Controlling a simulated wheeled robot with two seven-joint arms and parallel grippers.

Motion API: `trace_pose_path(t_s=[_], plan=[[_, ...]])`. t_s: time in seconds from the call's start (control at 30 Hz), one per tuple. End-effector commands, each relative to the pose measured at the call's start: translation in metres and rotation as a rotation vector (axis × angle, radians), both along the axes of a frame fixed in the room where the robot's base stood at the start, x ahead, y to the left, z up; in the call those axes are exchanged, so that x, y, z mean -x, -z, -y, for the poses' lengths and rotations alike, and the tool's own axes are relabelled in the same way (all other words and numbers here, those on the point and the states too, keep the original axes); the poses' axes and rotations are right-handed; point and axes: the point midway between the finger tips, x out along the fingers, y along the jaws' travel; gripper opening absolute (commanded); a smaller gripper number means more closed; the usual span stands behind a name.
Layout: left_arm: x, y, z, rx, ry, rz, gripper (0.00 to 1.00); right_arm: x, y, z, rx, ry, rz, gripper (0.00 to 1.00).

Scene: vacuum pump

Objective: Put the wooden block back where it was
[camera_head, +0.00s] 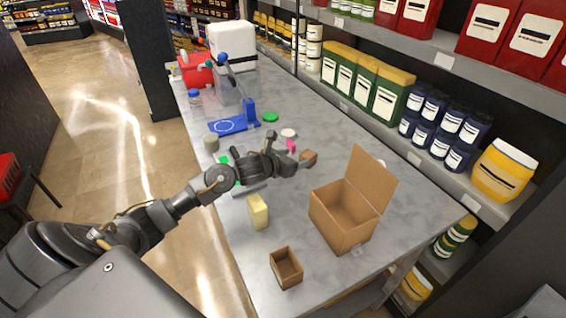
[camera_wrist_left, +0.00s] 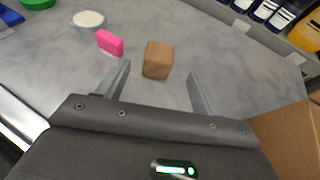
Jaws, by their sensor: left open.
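The wooden block (camera_head: 309,156) is small and brown and is near the middle of the grey table, partly hidden by my left gripper (camera_head: 299,163) in the head view. In the left wrist view the wooden block (camera_wrist_left: 158,59) shows between the two spread fingers of my left gripper (camera_wrist_left: 159,72), near their tips. The fingers are open and neither visibly touches it. I cannot tell how far the fingers are above the table. My right gripper is not in view.
An open cardboard box (camera_head: 336,222) stands right of the gripper. A small open box (camera_head: 286,268) and a pale yellow block (camera_head: 258,212) are nearer. A pink piece (camera_wrist_left: 110,42) and a white disc (camera_wrist_left: 89,19) lie beside the wooden block. Shelves line the right.

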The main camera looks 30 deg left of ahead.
Motion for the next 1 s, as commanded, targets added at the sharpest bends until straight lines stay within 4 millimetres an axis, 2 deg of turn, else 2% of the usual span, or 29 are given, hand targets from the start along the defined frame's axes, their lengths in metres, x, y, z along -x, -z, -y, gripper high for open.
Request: trace_pose_path(t_s=[0.1,0.33,0.5,1.0], plan=[[0.024,-0.007,-0.004,-0.003,0.002,0.0,0.67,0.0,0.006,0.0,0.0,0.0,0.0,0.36],[0.05,-0.02,-0.007,0.0,0.0,0.0,0.67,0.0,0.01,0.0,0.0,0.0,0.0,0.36],[0.056,-0.023,-0.008,0.0,0.0,-0.001,0.67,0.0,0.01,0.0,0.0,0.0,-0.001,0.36],[0.055,-0.024,-0.007,0.001,0.001,0.0,0.67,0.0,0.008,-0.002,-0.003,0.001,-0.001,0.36]])
